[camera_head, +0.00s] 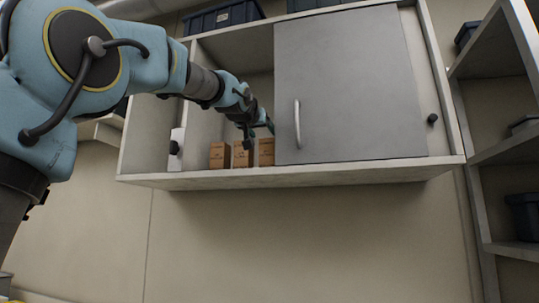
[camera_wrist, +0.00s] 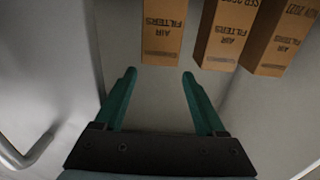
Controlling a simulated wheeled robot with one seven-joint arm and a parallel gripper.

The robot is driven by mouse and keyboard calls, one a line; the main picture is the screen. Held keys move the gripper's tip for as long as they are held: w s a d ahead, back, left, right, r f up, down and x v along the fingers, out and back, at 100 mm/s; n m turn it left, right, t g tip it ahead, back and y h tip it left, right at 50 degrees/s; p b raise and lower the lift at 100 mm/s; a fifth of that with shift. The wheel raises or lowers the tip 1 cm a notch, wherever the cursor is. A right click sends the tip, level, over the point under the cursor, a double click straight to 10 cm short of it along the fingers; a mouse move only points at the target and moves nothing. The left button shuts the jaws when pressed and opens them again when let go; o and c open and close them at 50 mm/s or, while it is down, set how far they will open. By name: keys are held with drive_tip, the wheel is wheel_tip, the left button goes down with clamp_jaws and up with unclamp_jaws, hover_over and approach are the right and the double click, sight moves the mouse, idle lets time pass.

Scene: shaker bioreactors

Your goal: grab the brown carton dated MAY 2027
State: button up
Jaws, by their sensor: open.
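Three brown cartons stand in a row in the open part of the wall cabinet. In the wrist view they appear upside down. The carton (camera_wrist: 162,30) nearest my gripper's centre line reads AIR FILTERS, its date cut off by the frame. The middle carton (camera_wrist: 225,35) shows a date starting SEP. The third carton (camera_wrist: 282,38) has a date at the top edge that I cannot read surely. In the head view they are the right (camera_head: 266,152), middle (camera_head: 243,154) and left (camera_head: 220,155) cartons. My gripper (camera_wrist: 159,75) is open and empty, fingertips just short of the first carton.
The cabinet (camera_head: 300,176) has a grey door panel (camera_head: 355,85) covering its right part; the door handle (camera_head: 298,125) is close to my gripper. An upright divider stands left of the cartons. A shelf unit (camera_head: 505,155) stands at far right. A dark bin (camera_head: 222,17) sits on top.

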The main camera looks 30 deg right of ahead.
sight(267, 139)
drive_tip(key=p+x, duration=0.3)
drive_tip(key=x, duration=0.2)
drive_tip(key=shift+w+d+f, duration=0.15)
drive_tip(key=shift+d, duration=0.05)
drive_tip(key=shift+w+d+f, duration=0.15)
drive_tip(key=shift+c, duration=0.4)
clamp_jaws()
